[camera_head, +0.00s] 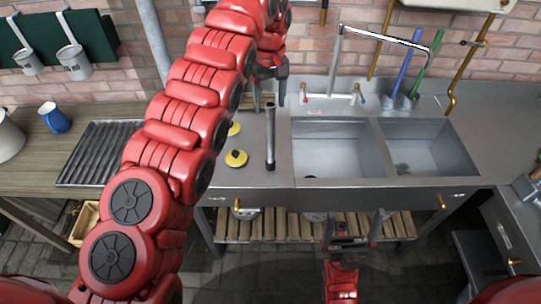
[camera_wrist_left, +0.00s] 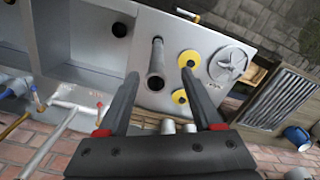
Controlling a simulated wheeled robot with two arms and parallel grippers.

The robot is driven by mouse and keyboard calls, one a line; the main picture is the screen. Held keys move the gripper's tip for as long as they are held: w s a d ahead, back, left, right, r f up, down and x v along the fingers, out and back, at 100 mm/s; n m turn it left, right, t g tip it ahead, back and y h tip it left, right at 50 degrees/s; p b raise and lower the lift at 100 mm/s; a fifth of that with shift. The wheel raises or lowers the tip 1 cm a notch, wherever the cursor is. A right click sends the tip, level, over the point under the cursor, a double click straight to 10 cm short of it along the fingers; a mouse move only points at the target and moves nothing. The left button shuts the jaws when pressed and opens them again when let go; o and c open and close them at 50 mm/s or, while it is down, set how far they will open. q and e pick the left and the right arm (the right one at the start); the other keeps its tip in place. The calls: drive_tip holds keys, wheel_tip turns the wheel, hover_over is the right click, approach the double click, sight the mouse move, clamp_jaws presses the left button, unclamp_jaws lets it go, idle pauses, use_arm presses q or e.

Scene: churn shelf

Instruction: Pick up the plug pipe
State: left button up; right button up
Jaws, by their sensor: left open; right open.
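The plug pipe (camera_head: 270,140) is a grey upright tube with a dark top, standing on the metal counter left of the sinks. My left gripper (camera_head: 270,95) is open and empty, close to the pipe's upper end. In the left wrist view the pipe (camera_wrist_left: 157,62) shows between the two open fingers (camera_wrist_left: 158,76), apart from both as far as I can tell. My right gripper (camera_head: 353,222) is open and empty, low in front of the sink unit and far from the pipe.
Yellow-rimmed round pieces (camera_head: 236,158) lie left of the pipe. Two sink basins (camera_head: 335,150) and a tall tap (camera_head: 340,50) are to the right. A ribbed drainboard (camera_head: 98,152) and a blue jug (camera_head: 54,119) are at the left. A brick wall is behind.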

sight(270, 124)
use_arm(q)
drive_tip(key=shift+a+f+p, duration=0.1)
drive_tip(key=shift+f+p, duration=0.25)
drive_tip(key=shift+f, duration=0.35)
wheel_tip(270, 124, down, 3)
drive_tip(key=shift+f+p, duration=0.15)
drive_tip(key=shift+p, duration=0.4)
drive_tip(key=shift+w+d+f+p, duration=0.15)
drive_tip(key=shift+w+f+p, duration=0.1)
drive_tip(key=shift+f+p, duration=0.35)
drive_tip(key=shift+w+d+f+p, duration=0.15)
drive_tip(key=shift+w+f+p, duration=0.1)
drive_tip(key=shift+f+p, duration=0.25)
wheel_tip(270, 124, down, 2)
drive_tip(key=shift+w+a+f+p, duration=0.1)
drive_tip(key=shift+p, duration=0.5)
drive_tip(key=shift+f, duration=0.45)
clamp_jaws()
drive_tip(key=shift+w+r, duration=0.1)
